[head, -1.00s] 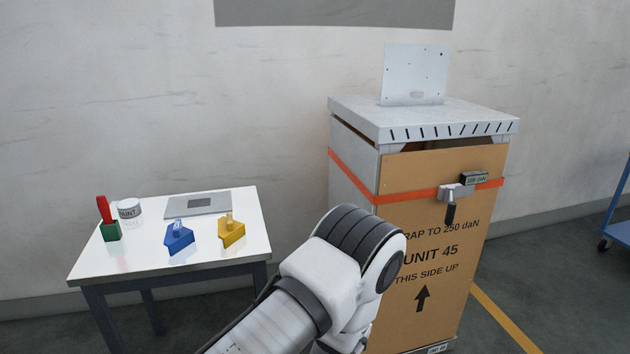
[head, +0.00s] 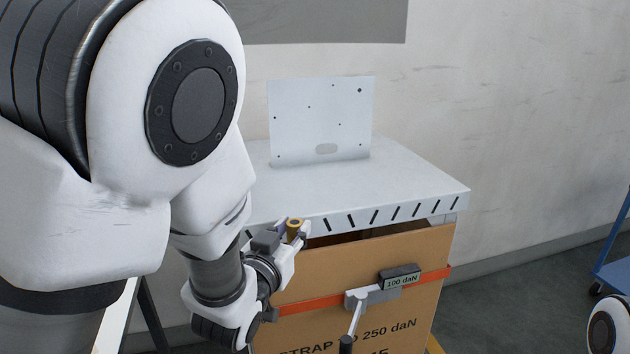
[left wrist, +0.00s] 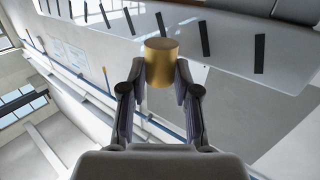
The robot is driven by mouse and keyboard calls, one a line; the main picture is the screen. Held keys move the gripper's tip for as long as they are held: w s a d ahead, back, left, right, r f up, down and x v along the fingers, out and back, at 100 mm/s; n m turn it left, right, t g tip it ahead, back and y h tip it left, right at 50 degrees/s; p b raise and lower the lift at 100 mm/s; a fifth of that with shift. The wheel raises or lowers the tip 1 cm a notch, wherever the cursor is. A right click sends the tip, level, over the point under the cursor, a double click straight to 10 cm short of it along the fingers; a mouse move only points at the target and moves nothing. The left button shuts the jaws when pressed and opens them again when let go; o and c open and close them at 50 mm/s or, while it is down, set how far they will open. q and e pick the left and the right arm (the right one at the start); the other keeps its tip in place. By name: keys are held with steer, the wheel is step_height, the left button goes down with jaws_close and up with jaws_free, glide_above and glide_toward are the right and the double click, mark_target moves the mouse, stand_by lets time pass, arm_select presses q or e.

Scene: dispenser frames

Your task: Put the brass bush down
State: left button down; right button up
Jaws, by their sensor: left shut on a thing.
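The brass bush (left wrist: 161,62) is a short gold cylinder between the fingertips of my left gripper in the left wrist view. I cannot tell the gap between bush and edge. My left arm fills the left of the head view. My right gripper is not in view.
An upright plate (head: 320,120) with small holes stands on the cabinet top, which is otherwise clear where it shows. A blue cart (head: 615,270) stands at right.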

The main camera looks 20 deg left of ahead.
arm_select(q)
steer(key=s+r+p, duration=0.2)
steer(key=s+r, duration=0.2)
steer(key=r, duration=0.5)
steer(key=p, duration=0.6)
glide_above(319, 201)
steer(key=shift+s+f, duration=0.15)
steer(key=shift+f, duration=0.4)
steer(key=shift+s+f, duration=0.15)
steer(key=shift+f, duration=0.35)
steer(key=f, duration=0.1)
steer(key=f+p, duration=0.2)
steer(key=shift+w+f, duration=0.3)
steer(key=shift+f, duration=0.25)
steer(key=shift+s+f+b, duration=0.1)
steer(key=shift+b, duration=0.25)
steer(key=c, duration=1.1)
jaws_free()
steer(key=shift+o, duration=1.3)
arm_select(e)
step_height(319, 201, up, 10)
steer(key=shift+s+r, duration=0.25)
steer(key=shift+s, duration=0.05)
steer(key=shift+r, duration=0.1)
